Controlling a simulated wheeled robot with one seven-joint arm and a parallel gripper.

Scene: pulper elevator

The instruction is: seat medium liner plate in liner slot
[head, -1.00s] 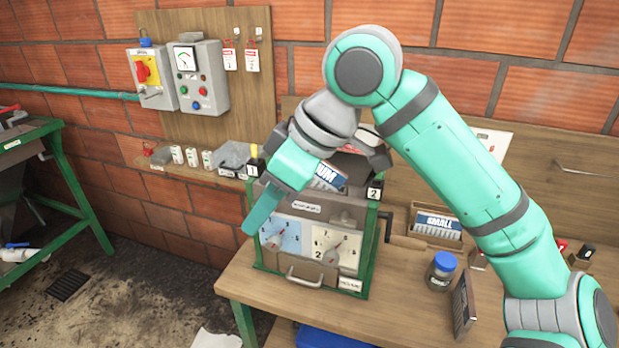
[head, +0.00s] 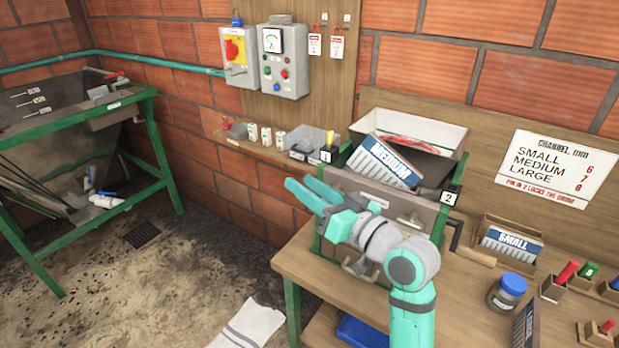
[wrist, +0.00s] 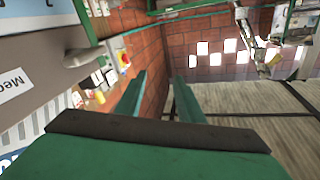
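The medium liner plate (head: 388,162) is white with a blue band marked MEDIUM and dark teeth. In the head view it leans, tilted, in the open top of the green-framed pulper box (head: 385,203). Its lower edge is hidden, and I cannot make out the liner slot or whether the plate is in it. My gripper (head: 305,193) is at the front left of the box, apart from the plate. Its two green fingers are spread with nothing between them, as the wrist view also shows (wrist: 160,92).
A SMALL plate (head: 510,245) stands in a wooden holder on the bench right of the box. A blue-lidded jar (head: 507,292) and coloured pegs are nearby. A shelf (head: 262,148) with small parts runs along the brick wall. Floor left of the bench is mostly open.

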